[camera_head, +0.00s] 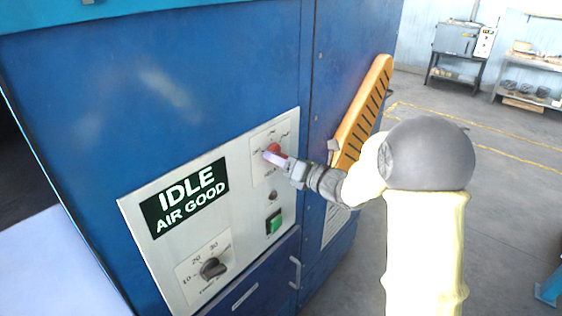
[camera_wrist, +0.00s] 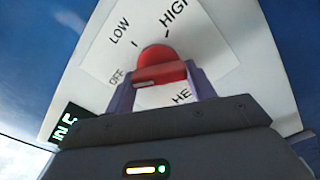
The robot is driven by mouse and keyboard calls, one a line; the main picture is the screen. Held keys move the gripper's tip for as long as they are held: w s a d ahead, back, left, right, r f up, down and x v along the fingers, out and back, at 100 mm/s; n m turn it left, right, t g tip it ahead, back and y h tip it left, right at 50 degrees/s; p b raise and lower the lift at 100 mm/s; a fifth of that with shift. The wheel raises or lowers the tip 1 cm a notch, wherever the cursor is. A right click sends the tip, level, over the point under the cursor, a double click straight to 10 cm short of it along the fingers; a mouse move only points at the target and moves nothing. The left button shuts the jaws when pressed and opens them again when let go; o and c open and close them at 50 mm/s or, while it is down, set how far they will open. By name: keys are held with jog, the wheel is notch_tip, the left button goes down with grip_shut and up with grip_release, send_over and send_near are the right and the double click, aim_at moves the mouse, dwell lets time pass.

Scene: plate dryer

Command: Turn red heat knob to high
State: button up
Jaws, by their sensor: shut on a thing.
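The red heat knob (camera_head: 274,148) is on the upper right of the grey control panel. In the wrist view the red knob (camera_wrist: 160,62) sits between the two fingers, on a white label plate (camera_wrist: 101,57) marked OFF, LOW and HIGH, with "HE" showing of a further word. My gripper (camera_wrist: 161,84) is shut on the knob, one finger on each side; it also shows at the panel in the head view (camera_head: 274,158). I cannot tell for certain which mark the knob points to.
The panel (camera_head: 153,245) also carries a display (camera_head: 186,198) reading "IDLE AIR GOOD", a black dial (camera_head: 213,268) and a green switch (camera_head: 274,222). An orange slotted part (camera_head: 364,112) stands out from the blue machine (camera_head: 160,80), right of my gripper. Open floor lies to the right.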

jog(key=m+b, duration=0.2)
jog(key=b, duration=0.1)
jog(key=shift+f+m, duration=0.2)
jog(key=shift+m, duration=0.1)
jog(key=m+b, duration=0.2)
jog(key=shift+s+r+m, duration=0.1)
jog(key=shift+m, duration=0.2)
jog(key=m, duration=0.1)
jog(key=m+b, duration=0.1)
jog(key=m, duration=0.1)
jog(key=shift+r+m, duration=0.2)
jog(key=shift+m, duration=0.1)
jog(key=m, duration=0.3)
jog(key=shift+r+m, duration=0.15)
jog(key=shift+m, duration=0.25)
jog(key=m+p, duration=0.1)
jog(key=m, duration=0.4)
jog(key=shift+r, duration=0.2)
jog(key=m+p, duration=0.2)
jog(key=m, duration=0.2)
jog(key=shift+m+p, duration=0.5)
jog(key=shift+m, duration=0.4)
jog(key=shift+d, duration=0.1)
jog(key=shift+f, duration=0.1)
